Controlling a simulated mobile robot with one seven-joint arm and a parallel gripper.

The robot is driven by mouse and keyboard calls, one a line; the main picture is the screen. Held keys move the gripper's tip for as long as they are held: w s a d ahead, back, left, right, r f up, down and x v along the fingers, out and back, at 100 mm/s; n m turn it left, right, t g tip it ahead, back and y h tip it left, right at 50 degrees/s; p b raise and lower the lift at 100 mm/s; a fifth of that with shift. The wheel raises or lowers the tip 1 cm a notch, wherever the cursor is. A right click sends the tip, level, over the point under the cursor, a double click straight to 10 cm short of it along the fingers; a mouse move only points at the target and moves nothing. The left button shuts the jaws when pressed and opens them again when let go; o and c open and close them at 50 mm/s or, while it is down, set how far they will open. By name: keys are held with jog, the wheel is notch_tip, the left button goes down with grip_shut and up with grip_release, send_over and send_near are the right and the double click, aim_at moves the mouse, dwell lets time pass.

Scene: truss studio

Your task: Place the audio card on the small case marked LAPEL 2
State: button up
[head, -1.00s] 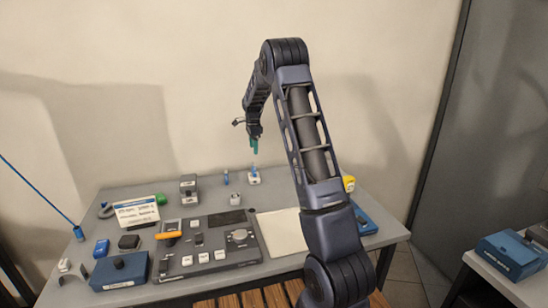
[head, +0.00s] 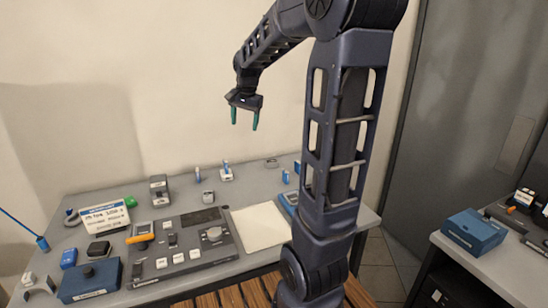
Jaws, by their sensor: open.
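My gripper (head: 245,124) is raised in front of the back wall, well above the table. Its two green fingers point down, apart, with nothing between them. Below it, near the table's back, a small blue upright piece (head: 226,166) stands on a small white case (head: 227,176); it may be the audio card. A similar blue piece (head: 197,174) stands just left of it. Another small pale case (head: 208,198) is nearer the front, and a further one (head: 272,163) lies at the back right. The markings on the cases are too small to read.
A grey control panel (head: 190,262), a white sheet (head: 277,238), a blue box (head: 92,290) and a sign card (head: 104,217) crowd the table (head: 150,192). A dark block (head: 159,188) stands at the back. A side table at right holds a blue case (head: 472,232).

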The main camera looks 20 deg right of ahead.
jog(key=s+f+n+t, duration=0.2)
jog(key=s+n, duration=0.6)
jog(key=s, duration=1.7)
jog(key=shift+s+d+f, duration=0.35)
jog(key=shift+d+f, duration=0.05)
